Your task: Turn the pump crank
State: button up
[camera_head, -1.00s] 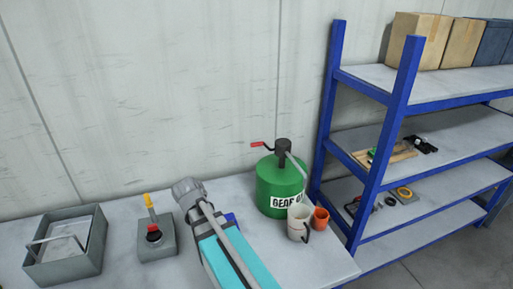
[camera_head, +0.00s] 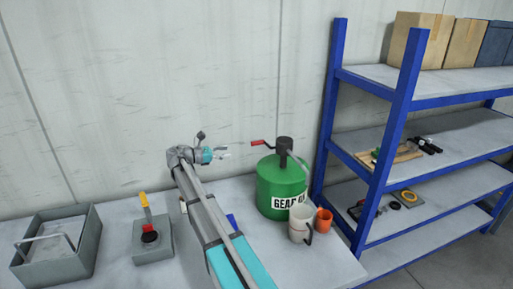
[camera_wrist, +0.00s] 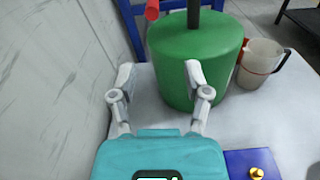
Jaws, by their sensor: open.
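A green drum (camera_head: 281,186) labelled "GEAR" stands on the bench with a dark pump on top. The pump crank has a red handle (camera_head: 262,142) that sticks out to the left of the pump head (camera_head: 284,147). My gripper (camera_head: 226,151) is to the left of the drum, a little below the red handle in the picture. In the wrist view my gripper (camera_wrist: 160,77) is open and empty, its fingers pointing at the drum (camera_wrist: 196,62). The red handle (camera_wrist: 152,10) shows at the top edge there, beyond the fingers; the rest of the crank is cut off.
A blue shelf rack (camera_head: 398,110) is at the right. A grey tray (camera_head: 88,258) and a lever box (camera_head: 152,240) are at the left. A wall runs behind.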

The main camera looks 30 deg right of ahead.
aim_at(263, 142)
jog(key=shift+w+d+r+n+h, duration=0.2)
jog(key=shift+w+r+n+h, duration=0.15)
jog(key=shift+w+r, duration=0.2)
jog(key=shift+d, duration=0.1)
jog(key=x, duration=1.3)
jog(key=shift+s+d, duration=0.15)
jog(key=shift+d, duration=0.15)
jog(key=shift+r, duration=0.1)
grip_shut()
jog(key=shift+a, duration=0.35)
jog(key=shift+d, duration=0.3)
